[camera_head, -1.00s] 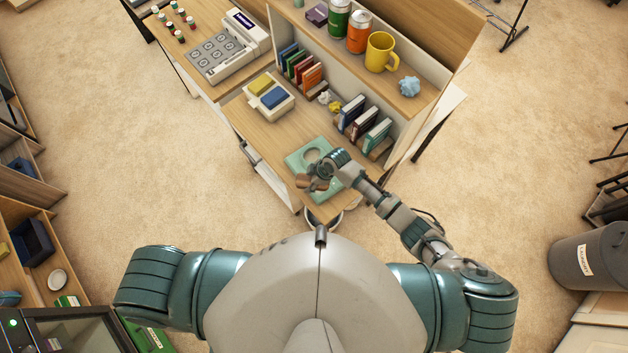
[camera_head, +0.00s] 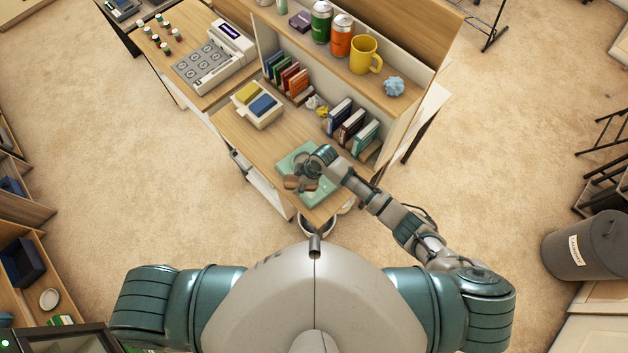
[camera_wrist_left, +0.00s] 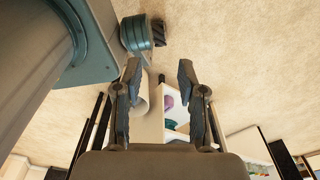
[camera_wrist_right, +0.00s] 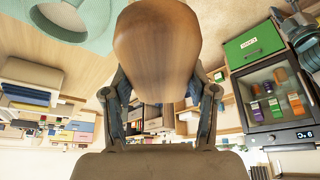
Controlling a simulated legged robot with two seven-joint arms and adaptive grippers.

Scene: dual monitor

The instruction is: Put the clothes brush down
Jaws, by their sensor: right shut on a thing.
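The clothes brush shows as a brown wooden piece (camera_wrist_right: 155,45) between the fingers of my right gripper (camera_wrist_right: 158,88) in the right wrist view. In the head view the brush (camera_head: 298,184) is small and partly covered by my right gripper (camera_head: 309,177), over the green tray-like piece (camera_head: 291,158) at the near end of the wooden desk. I cannot tell whether the brush touches the green piece. My left gripper (camera_wrist_left: 160,82) has its fingers apart with nothing between them in the left wrist view; it does not show in the head view.
On the desk (camera_head: 236,125) stand a block with yellow and blue pads (camera_head: 257,105), crumpled paper (camera_head: 319,107) and several upright books (camera_head: 350,125). A shelf above holds cans (camera_head: 341,36) and a yellow mug (camera_head: 364,55).

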